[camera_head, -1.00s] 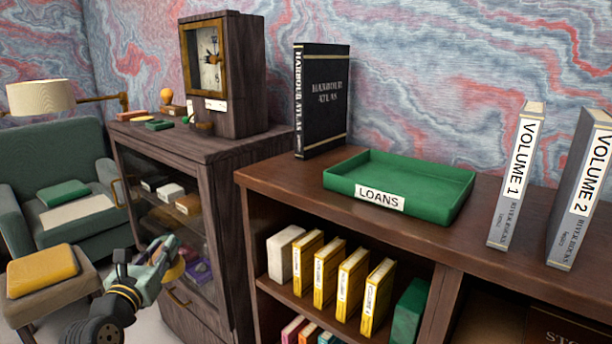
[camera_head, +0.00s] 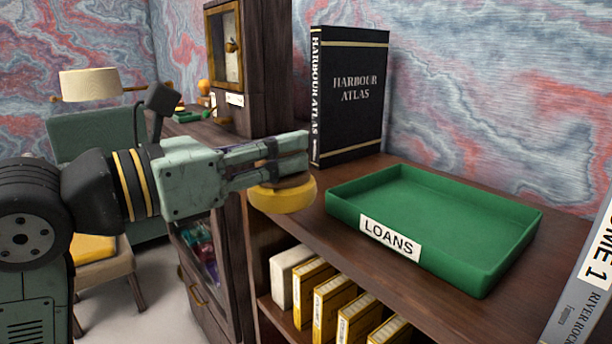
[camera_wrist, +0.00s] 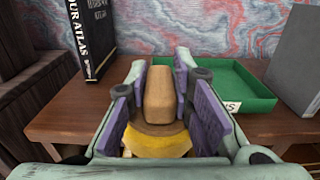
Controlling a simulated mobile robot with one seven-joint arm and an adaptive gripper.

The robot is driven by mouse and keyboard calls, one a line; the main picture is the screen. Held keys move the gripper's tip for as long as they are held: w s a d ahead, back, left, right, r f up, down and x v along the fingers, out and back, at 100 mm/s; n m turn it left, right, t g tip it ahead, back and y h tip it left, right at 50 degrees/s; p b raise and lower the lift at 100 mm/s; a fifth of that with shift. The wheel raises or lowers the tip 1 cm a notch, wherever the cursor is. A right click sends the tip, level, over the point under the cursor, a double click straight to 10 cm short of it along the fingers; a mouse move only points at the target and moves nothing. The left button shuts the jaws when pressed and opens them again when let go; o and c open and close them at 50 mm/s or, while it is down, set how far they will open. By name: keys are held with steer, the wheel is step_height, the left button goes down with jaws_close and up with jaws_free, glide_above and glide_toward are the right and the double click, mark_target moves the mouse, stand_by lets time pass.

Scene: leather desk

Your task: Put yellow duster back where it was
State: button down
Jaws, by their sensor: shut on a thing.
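The yellow duster (camera_head: 283,196) has a round yellow pad and a tan wooden handle (camera_wrist: 158,97). My gripper (camera_head: 300,150) is shut on the handle, with the pad hanging below the fingers. In the wrist view the handle stands between my purple finger pads (camera_wrist: 166,110). In the head view the duster is at the left front edge of the brown shelf top (camera_head: 330,240), left of the green LOANS tray (camera_head: 440,225) and in front of the black Harbour Atlas book (camera_head: 350,95). I cannot tell how high the pad is above the shelf top.
The green tray is empty. The atlas stands upright at the back. A grey volume (camera_head: 590,270) stands at the far right. Yellow books (camera_head: 333,300) stand on the shelf below. A dark wooden clock (camera_head: 255,70) stands at the back left. The shelf top in front of the atlas is bare.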

steer(key=shift+w+d+f+p, duration=0.25)
steer(key=shift+w+f+p, duration=0.65)
steer(key=shift+w, duration=1.7)
steer(key=shift+w+d+f+p, duration=0.3)
steer(key=shift+w+f+p, duration=0.6)
steer(key=shift+w, duration=1.65)
steer(key=shift+w+d+f+p, duration=0.4)
steer(key=shift+w+p, duration=0.9)
steer(key=shift+w, duration=1.3)
steer(key=shift+a+f, duration=0.15)
steer(key=shift+f, duration=0.15)
steer(key=shift+f, duration=0.2)
steer(key=c, duration=1.4)
jaws_free()
steer(key=shift+r, duration=0.1)
